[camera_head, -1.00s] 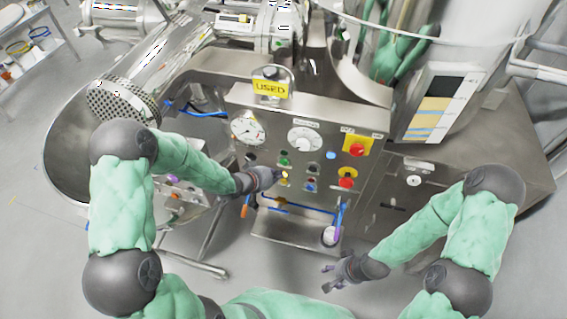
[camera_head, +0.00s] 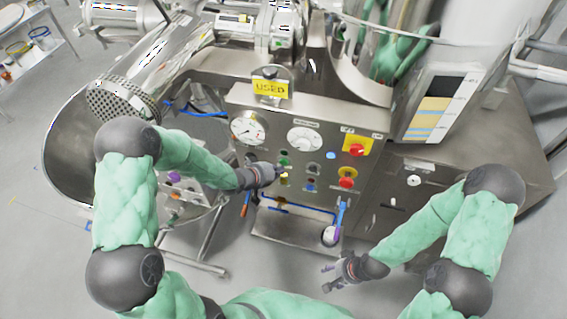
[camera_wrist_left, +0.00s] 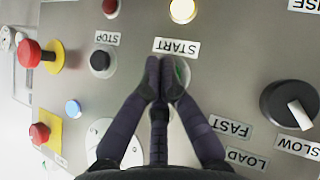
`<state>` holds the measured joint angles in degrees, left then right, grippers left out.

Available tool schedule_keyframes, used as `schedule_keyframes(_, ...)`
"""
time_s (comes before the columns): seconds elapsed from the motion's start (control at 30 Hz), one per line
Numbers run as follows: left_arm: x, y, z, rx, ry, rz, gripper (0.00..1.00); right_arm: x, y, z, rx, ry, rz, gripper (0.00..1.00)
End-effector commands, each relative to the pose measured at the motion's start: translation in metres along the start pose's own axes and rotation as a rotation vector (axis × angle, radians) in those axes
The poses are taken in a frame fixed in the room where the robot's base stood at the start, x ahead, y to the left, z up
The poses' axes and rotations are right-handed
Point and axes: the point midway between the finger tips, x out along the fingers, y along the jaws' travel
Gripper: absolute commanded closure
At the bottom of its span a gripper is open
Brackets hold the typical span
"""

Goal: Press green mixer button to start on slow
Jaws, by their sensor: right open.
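The steel control panel (camera_head: 372,150) faces me with dials and coloured buttons. The green button (camera_head: 284,160) is in its upper button row, just above my left fingertips. In the left wrist view a sliver of the green button (camera_wrist_left: 183,72) shows beside and behind the fingers, below the START label (camera_wrist_left: 177,46). My left gripper (camera_head: 281,170) is shut, with its fingertips (camera_wrist_left: 165,62) together over the button area; contact cannot be told. The black selector knob (camera_wrist_left: 290,105) has its white pointer towards the SLOW label (camera_wrist_left: 298,147). My right gripper (camera_head: 326,277) is open and empty, low in front of the panel.
A red knob on a yellow plate (camera_head: 357,146) and a red button on a yellow base (camera_head: 346,183) are right of the left gripper. A dark STOP button (camera_wrist_left: 100,60) is near the fingers. A steel bowl (camera_head: 70,145) stands left. Blue tubing (camera_head: 300,207) runs below the panel.

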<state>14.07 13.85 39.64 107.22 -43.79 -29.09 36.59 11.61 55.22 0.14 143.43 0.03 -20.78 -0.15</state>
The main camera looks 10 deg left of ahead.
Motion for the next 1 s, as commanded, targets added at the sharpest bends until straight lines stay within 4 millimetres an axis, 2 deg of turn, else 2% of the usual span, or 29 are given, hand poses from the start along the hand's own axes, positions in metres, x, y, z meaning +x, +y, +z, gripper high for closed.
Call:
schedule_keyframes(0.67, 0.0002, 0.0, -0.0002, 0.0, 0.0, 0.0, 1.0, 0.0, 0.0, 0.0, 0.0, 0.0, 0.0, 0.48)
schedule_keyframes(1.0, 0.0056, 0.0002, -0.0064, 0.001, 0.0, 0.0, 1.0, -0.0009, -0.0003, 0.0001, 0.0, 0.0, 0.0, 0.48)
